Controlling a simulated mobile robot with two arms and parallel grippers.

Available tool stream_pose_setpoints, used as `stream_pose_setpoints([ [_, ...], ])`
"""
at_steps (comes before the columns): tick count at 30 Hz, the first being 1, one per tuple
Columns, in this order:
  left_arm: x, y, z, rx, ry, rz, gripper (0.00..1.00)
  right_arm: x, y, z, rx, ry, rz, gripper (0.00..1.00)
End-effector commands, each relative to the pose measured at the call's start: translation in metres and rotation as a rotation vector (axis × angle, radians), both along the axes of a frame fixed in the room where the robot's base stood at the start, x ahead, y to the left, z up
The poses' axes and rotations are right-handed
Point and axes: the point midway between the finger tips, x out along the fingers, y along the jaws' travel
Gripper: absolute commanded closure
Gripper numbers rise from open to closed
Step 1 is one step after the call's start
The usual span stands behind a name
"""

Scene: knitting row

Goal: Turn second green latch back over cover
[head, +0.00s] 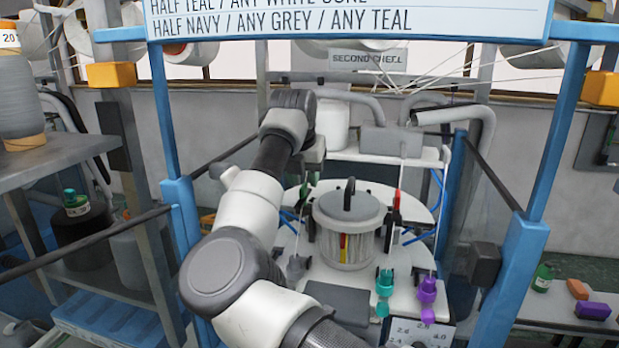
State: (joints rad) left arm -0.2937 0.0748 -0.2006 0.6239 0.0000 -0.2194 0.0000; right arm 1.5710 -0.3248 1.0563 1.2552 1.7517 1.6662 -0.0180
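The cover, a grey round lid (349,207) with a black handle, sits on a clear-sided drum on the round white plate (412,262). My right gripper (309,184) points down at the back left of the lid, beyond the bend of my arm. It is small and partly hidden, so its opening is unclear. A small green bit shows by its fingertips; I cannot tell if it is a latch or if it is held. A black, red-topped upright fitting (394,210) stands right of the lid. My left gripper is out of view.
A teal fitting (384,284) and a purple fitting (428,290) stand at the plate's front right, a grey one (296,266) at its front left. Blue posts (183,225) and dark rails flank the machine. My arm hides the front left.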

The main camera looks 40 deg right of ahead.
Motion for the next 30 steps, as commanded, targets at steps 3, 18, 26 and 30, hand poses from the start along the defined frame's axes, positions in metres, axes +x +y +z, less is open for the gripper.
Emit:
stream_pose_setpoints([
  [3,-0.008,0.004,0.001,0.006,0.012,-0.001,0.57,0.003,0.0,-0.011,0.0,0.002,0.003,0.63],
  [18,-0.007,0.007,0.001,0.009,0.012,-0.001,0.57,0.005,-0.001,-0.017,0.0,-0.001,0.004,0.78],
  [26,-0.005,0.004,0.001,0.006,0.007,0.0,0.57,0.005,-0.001,-0.017,0.0,-0.001,0.004,1.0],
  [30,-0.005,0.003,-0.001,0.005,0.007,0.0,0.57,0.005,-0.001,-0.018,0.0,-0.002,0.012,1.0],
])
